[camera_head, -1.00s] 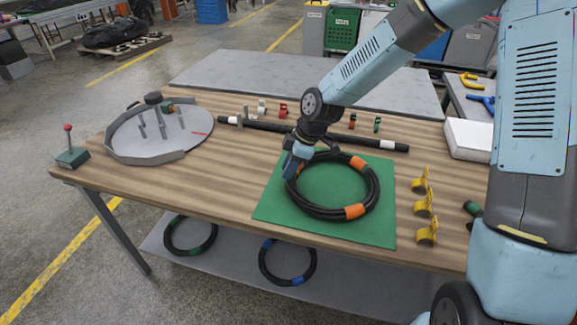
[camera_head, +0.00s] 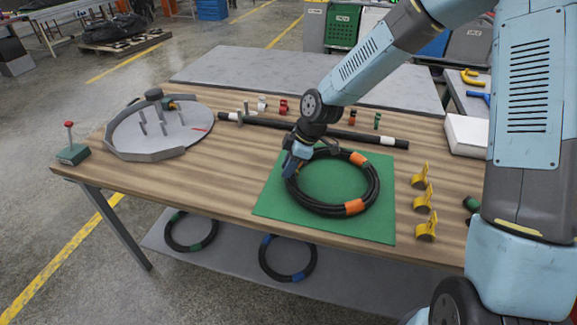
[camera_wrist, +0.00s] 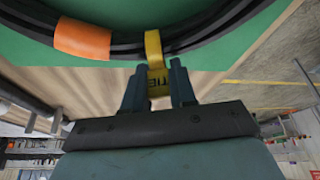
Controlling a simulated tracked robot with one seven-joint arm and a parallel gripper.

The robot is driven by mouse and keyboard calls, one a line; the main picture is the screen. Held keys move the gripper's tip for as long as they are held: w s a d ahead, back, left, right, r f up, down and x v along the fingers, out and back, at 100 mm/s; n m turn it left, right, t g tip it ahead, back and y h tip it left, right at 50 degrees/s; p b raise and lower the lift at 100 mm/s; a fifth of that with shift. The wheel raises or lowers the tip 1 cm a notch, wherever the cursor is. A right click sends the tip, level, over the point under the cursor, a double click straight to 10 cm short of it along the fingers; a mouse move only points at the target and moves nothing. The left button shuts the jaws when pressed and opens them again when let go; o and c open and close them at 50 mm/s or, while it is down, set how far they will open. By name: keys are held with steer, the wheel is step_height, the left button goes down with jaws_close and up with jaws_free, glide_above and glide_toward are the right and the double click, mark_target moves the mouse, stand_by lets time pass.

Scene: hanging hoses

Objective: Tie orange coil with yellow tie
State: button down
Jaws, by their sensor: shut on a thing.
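The orange coil (camera_head: 374,190) is a black hose ring with orange bands, lying on a green mat (camera_head: 268,206) on the wooden table. It also shows across the top of the wrist view, with an orange band (camera_wrist: 82,38). My gripper (camera_head: 291,166) is at the coil's left side, pointing down. In the wrist view my gripper (camera_wrist: 158,72) is shut on a yellow tie (camera_wrist: 154,50), which sits right at the hose. I cannot tell whether the tie goes all the way around the hose. In the head view my gripper hides this tie.
Several yellow clips stand right of the mat, including a front one (camera_head: 427,230). A round grey fixture (camera_head: 150,135) with pegs is at the left, beside a red-topped lever (camera_head: 70,145). A black bar (camera_head: 350,134) lies behind the coil. Two hose coils lie on the lower shelf (camera_head: 230,255).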

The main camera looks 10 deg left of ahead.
steer(key=shift+s+d+f, duration=0.2)
steer(key=shift+d+f, duration=0.05)
steer(key=shift+f, duration=0.3)
steer(key=shift+s+d+f, duration=0.2)
steer(key=shift+f, duration=0.3)
stand_by(0.4)
steer(key=shift+f, duration=0.1)
steer(key=shift+w+f, duration=0.2)
steer(key=shift+f, duration=0.35)
stand_by(0.6)
steer(key=c, duration=1.1)
jaws_free()
steer(key=shift+c, duration=0.2)
steer(key=shift+o, duration=0.7)
steer(key=shift+w, duration=0.15)
steer(key=shift+o, duration=0.6)
steer(key=shift+a, duration=0.15)
